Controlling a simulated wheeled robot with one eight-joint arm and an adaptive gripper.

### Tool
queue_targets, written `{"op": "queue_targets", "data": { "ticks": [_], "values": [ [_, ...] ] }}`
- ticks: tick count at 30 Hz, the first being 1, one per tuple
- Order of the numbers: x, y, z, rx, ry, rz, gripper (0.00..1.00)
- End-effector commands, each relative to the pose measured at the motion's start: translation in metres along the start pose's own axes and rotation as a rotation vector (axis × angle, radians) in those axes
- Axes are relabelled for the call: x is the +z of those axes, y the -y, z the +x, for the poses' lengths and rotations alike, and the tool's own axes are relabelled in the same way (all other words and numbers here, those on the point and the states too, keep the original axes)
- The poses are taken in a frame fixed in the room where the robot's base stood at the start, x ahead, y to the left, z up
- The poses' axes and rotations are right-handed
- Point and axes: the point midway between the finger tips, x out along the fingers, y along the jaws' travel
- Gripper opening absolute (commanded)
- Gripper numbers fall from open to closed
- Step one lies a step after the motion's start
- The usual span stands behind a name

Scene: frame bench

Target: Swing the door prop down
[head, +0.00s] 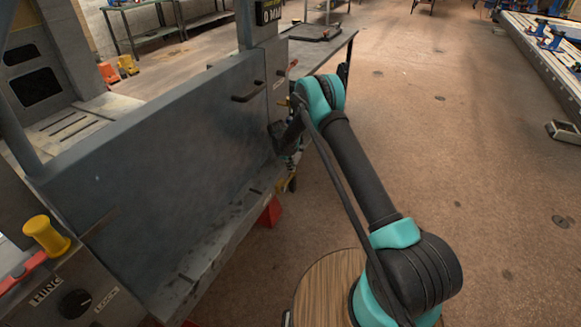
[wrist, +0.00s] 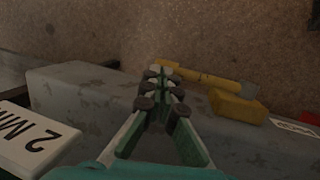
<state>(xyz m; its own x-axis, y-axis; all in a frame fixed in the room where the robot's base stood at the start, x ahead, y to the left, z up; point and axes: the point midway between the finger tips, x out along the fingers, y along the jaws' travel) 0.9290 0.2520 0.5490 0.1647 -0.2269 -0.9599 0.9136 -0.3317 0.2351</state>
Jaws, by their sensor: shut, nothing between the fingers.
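A yellow rod (wrist: 205,78), which looks like the door prop, lies roughly level beyond my fingertips in the wrist view. A yellow block (wrist: 237,106) sits near its right end, on a worn grey frame edge (wrist: 85,88). My gripper (wrist: 161,88) is shut and empty, its fingertips pointing toward the rod's left part. I cannot tell whether they touch it. In the head view my gripper (head: 288,145) is beside the right end of the grey door panel (head: 165,165), partly hidden by my arm. A small yellow piece (head: 291,184) shows below it.
A dark handle (head: 248,92) sticks out of the panel's top right. A yellow knob (head: 45,235) and a black dial (head: 75,303) are at lower left.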

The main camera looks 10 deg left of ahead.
Motion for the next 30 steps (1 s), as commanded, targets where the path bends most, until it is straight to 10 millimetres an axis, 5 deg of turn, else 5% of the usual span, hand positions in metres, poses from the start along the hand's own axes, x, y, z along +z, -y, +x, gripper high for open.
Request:
{"op": "queue_targets", "data": {
  "ticks": [23, 30],
  "values": [
    [-0.002, -0.001, 0.01, 0.002, 0.0, 0.0, 0.0],
    [0.0, -0.007, -0.009, 0.001, 0.0, 0.002, 0.0]
  ]
}}
